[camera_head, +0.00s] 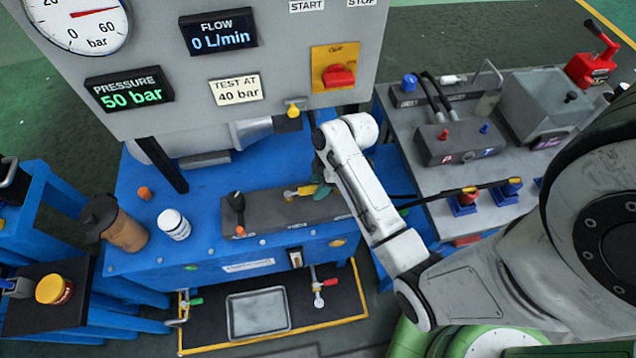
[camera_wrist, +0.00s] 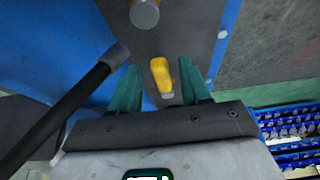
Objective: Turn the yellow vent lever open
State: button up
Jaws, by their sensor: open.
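The yellow vent lever (camera_head: 300,191) sits on top of the dark grey manifold block (camera_head: 272,211) on the blue bench. In the wrist view the lever (camera_wrist: 160,74) lies between the two green fingers of my gripper (camera_wrist: 161,64), with a visible gap on each side. My gripper is open and holds nothing. In the head view my gripper (camera_head: 318,190) is at the right end of the lever and my arm's white links hide part of the block.
A black-handled lever (camera_head: 237,206) stands on the same block, left of the yellow one. A grey panel with a pressure display (camera_head: 129,88) reading 50 bar and a flow display (camera_head: 218,32) reading 0 L/min rises behind. A white bottle (camera_head: 173,224) stands left.

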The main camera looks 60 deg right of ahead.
jog(key=shift+f, duration=0.2)
grip_shut()
dwell(0.4)
